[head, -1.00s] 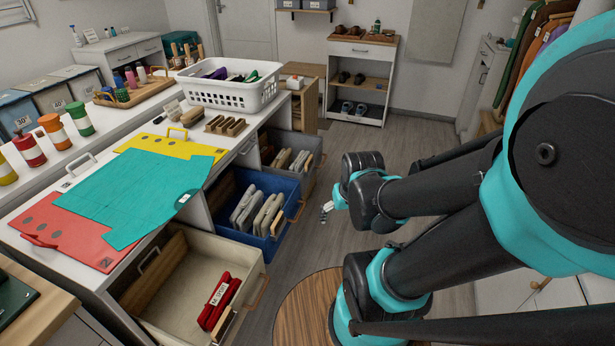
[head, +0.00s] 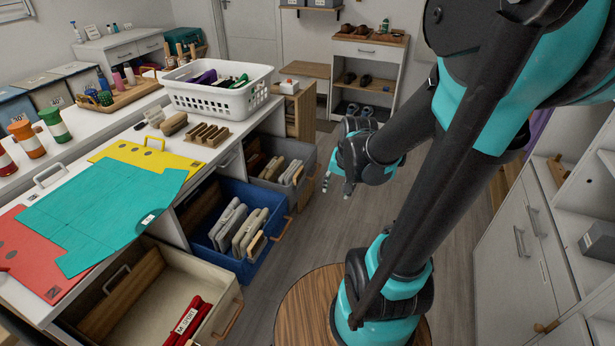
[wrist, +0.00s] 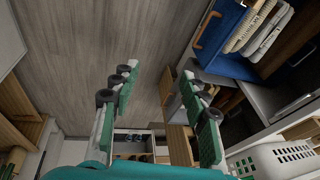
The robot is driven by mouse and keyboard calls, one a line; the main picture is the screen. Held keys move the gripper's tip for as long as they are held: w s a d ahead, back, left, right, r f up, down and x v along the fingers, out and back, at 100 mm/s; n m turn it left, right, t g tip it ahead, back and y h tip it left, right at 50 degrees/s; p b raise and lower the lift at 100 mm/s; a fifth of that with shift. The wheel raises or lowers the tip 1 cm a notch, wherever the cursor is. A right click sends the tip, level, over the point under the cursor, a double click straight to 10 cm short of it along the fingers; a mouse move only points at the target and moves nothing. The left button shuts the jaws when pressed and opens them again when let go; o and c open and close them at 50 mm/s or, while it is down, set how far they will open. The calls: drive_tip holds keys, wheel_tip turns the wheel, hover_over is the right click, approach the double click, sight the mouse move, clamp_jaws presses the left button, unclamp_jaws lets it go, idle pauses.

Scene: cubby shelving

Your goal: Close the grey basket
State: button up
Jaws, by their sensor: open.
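The grey basket (head: 302,192) is pulled out of the white counter beyond the blue basket in the head view. It holds several upright flat items, and a wooden handle is on its front. My gripper (head: 337,182) hangs over the floor to the right of the grey basket's front, apart from it. In the wrist view my gripper (wrist: 157,82) is open, with floor between the two fingers and nothing held. The basket side appears to the right of the fingers there, partly hidden by the right finger.
The blue basket (head: 227,259) and a beige basket (head: 229,298) are also pulled out nearer me. A white laundry basket (head: 220,100) stands on the counter. A round wooden surface (head: 300,310) is by my arm's base. White cabinets (head: 510,250) line the right. The middle floor is clear.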

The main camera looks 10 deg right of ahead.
drive_tip(key=w+m, duration=0.2)
drive_tip(key=w, duration=0.2)
drive_tip(key=w+m, duration=0.3)
drive_tip(key=w, duration=0.2)
drive_tip(key=shift+f+g+y, duration=0.1)
drive_tip(key=shift+g+y, duration=0.2)
drive_tip(key=c, duration=0.7)
drive_tip(key=w+m, duration=0.1)
drive_tip(key=w, duration=0.1)
drive_tip(key=w+f+m, duration=0.1)
drive_tip(key=w+m, duration=0.1)
drive_tip(key=w, duration=0.1)
drive_tip(key=w+f+m, duration=0.1)
drive_tip(key=w, duration=0.2)
drive_tip(key=shift+d+f+m+y, duration=0.2)
drive_tip(key=shift+d+m+y, duration=0.15)
drive_tip(key=shift+m+y, duration=0.05)
clamp_jaws()
drive_tip(key=w+d+f+m+g+y, duration=0.1)
drive_tip(key=w+d+f+m+y, duration=0.1)
drive_tip(key=w+f+m, duration=0.9)
drive_tip(key=w+a+f+n, duration=0.1)
drive_tip(key=w+a+f, duration=0.5)
drive_tip(key=f, duration=0.2)
drive_tip(key=shift+a+n, duration=0.35)
drive_tip(key=shift+n, duration=0.05)
